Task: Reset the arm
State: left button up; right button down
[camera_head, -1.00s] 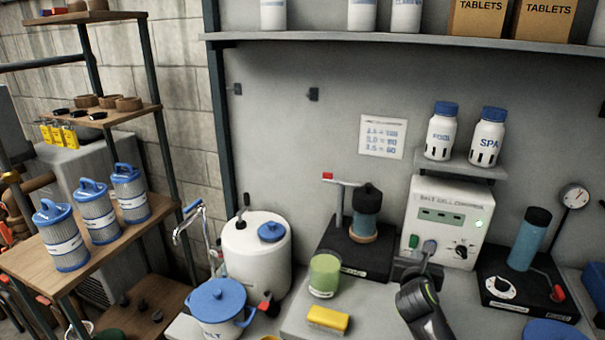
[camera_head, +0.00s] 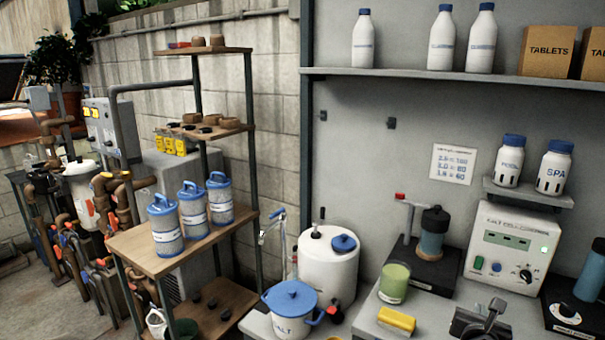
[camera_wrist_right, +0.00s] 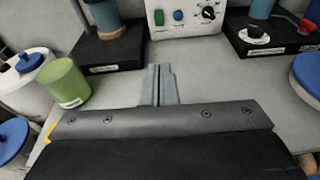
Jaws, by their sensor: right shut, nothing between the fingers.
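My right gripper (camera_head: 484,318) shows at the bottom right of the head view, over the grey counter. In the right wrist view its two fingers (camera_wrist_right: 160,84) lie together above the counter, pointing at the white salt cell box, with nothing between them. The white salt cell box (camera_head: 511,243) stands behind the gripper, apart from it. My left gripper is in neither view.
On the counter (camera_head: 437,308) near the gripper are a yellow block (camera_head: 397,320), a green cup (camera_head: 394,283), a black stand with a blue cylinder (camera_head: 432,240) and a white salt pot (camera_head: 290,305). A shelf (camera_head: 170,258) with blue filters stands left.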

jog(key=s+a+f+m+g+y, duration=0.1)
jog(key=s+f+m+g, duration=0.1)
jog(key=s+f+m, duration=0.5)
jog(key=s+a+f+m+g+y, duration=0.15)
jog(key=s+f+m, duration=0.25)
jog(key=s+m, duration=0.4)
jog(key=s+a+f+m+g+y, duration=0.2)
jog(key=s+a+m+g, duration=0.15)
jog(key=s+m, duration=0.6)
jog(key=s+a+f+m+g+y, duration=0.15)
jog(key=s+a+m, duration=0.3)
jog(key=s, duration=0.95)
notch_tip(320, 180, down, 23)
jog(key=d+g, duration=0.2)
jog(key=d, duration=0.1)
jog(key=s+a+f+g+y, duration=0.1)
jog(key=s+a+f, duration=0.1)
jog(key=s+f, duration=1.3)
jog(key=shift+f+m, duration=0.4)
jog(key=shift+f, duration=0.45)
